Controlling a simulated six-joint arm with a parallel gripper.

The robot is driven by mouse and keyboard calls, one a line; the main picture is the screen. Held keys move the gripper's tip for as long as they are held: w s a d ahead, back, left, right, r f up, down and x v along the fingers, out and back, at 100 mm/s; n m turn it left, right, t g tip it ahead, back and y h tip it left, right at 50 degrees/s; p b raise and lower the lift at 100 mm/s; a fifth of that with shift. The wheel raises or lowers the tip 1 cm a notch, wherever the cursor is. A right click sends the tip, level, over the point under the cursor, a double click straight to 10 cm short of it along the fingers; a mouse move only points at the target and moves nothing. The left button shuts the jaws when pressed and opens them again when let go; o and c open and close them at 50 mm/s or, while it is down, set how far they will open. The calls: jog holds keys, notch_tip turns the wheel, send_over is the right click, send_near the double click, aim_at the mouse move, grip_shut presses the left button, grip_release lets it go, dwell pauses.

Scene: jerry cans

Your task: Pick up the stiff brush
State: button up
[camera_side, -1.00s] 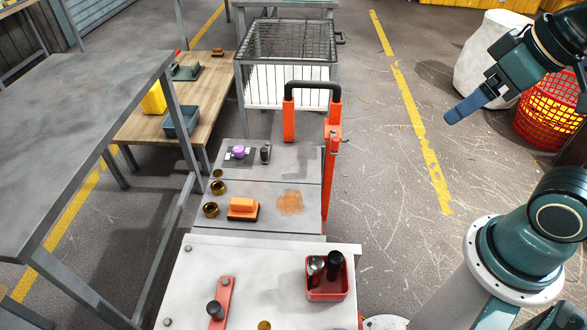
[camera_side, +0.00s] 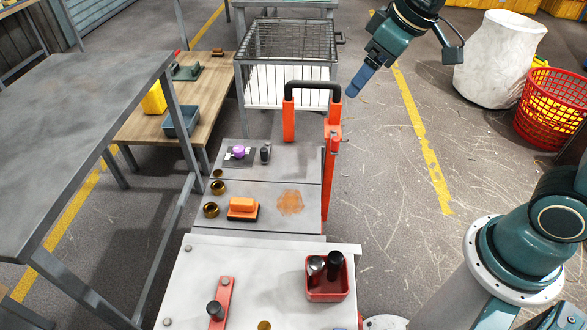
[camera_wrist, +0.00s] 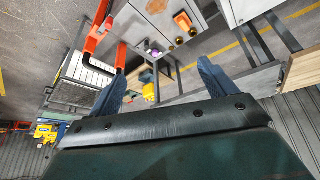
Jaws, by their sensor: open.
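The stiff brush (camera_side: 242,204) has an orange handle block on a dark base. It lies on the grey cart deck, left of a rusty orange stain, in the side view. It also shows as a small orange shape (camera_wrist: 182,20) near the top of the wrist view. My gripper (camera_side: 355,82) is up in the air to the right of the cart's black handle, well away from the brush. In the wrist view its two blue fingers (camera_wrist: 163,55) are spread apart with nothing held between them.
An orange post with a black handle (camera_side: 313,87) rises at the cart's far end, between my gripper and the brush. Brass rings (camera_side: 211,210), a purple item (camera_side: 239,152) and a red tray (camera_side: 327,290) stand around the brush. A wire basket (camera_side: 290,42) stands behind.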

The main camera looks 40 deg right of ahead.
jog(key=w+a+f+n, duration=0.25)
jog(key=w+f, duration=0.35)
jog(key=w, duration=0.3)
jog(key=n+g+y, duration=0.2)
jog(key=n, duration=0.1)
send_over(244, 201)
jog(key=s+d, duration=0.3)
notch_tip(244, 201, down, 29)
jog(key=shift+w+x, duration=0.1)
jog(key=shift+x, duration=1.9)
jog(key=shift+w+x, duration=0.15)
jog(key=shift+x, duration=1.85)
jog(key=shift+x, duration=2.5)
jog(key=shift+s+a, duration=0.1)
jog(key=c, duration=1.1)
